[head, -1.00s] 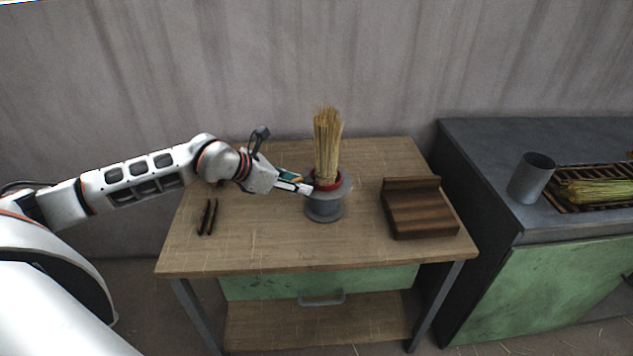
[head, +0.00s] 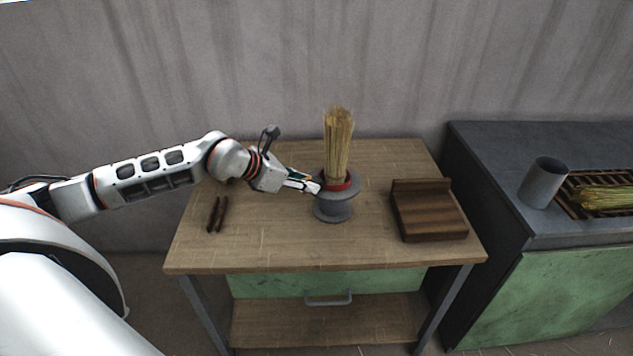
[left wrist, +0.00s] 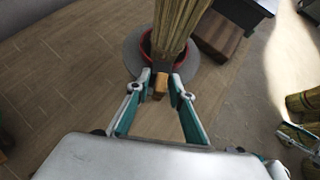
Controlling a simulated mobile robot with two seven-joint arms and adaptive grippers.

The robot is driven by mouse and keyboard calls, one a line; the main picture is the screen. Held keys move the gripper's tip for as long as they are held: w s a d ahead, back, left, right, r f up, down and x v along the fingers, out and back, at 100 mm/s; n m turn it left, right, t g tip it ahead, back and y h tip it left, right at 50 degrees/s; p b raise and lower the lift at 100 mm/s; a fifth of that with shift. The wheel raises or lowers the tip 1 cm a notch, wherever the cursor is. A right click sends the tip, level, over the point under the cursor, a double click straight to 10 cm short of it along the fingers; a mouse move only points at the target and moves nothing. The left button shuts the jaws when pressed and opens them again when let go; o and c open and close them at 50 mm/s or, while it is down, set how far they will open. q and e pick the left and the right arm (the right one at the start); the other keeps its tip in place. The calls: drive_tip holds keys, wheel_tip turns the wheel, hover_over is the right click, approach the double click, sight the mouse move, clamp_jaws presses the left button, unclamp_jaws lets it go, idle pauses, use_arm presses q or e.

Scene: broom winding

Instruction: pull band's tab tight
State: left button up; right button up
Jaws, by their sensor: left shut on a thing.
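A bundle of straw (head: 338,145) stands upright in a round grey holder (head: 334,209) on the wooden table. A red band (head: 350,184) circles its base. It also shows in the left wrist view (left wrist: 146,44). My left gripper (head: 318,188) is at the left side of the band, low over the holder's flange. In the left wrist view its fingers (left wrist: 160,86) are shut on a small tan tab (left wrist: 160,81) beside the band. In that view, a white and teal part that looks like my right gripper (left wrist: 298,135) shows at the right edge; its jaws are unclear.
A dark wooden stepped block (head: 428,212) stands on the table's right. Two thin dark tools (head: 217,214) lie at the left. A dark bench on the right carries a grey cup (head: 543,183) and a slatted tray (head: 566,203) with straw. The table's front is clear.

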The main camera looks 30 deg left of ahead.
use_arm(q)
drive_tip(key=shift+s+f, duration=0.1)
drive_tip(key=shift+s+a, duration=0.15)
drive_tip(key=shift+a, duration=0.05)
drive_tip(key=shift+s+f, duration=0.1)
drive_tip(key=shift+s+a, duration=0.25)
drive_tip(key=shift+s, duration=0.15)
drive_tip(key=shift+s+a, duration=0.25)
drive_tip(key=shift+s, duration=0.2)
clamp_jaws()
drive_tip(key=shift+s, duration=0.1)
drive_tip(key=shift+s+a, duration=0.2)
drive_tip(key=shift+s, duration=0.05)
drive_tip(key=shift+s, duration=0.1)
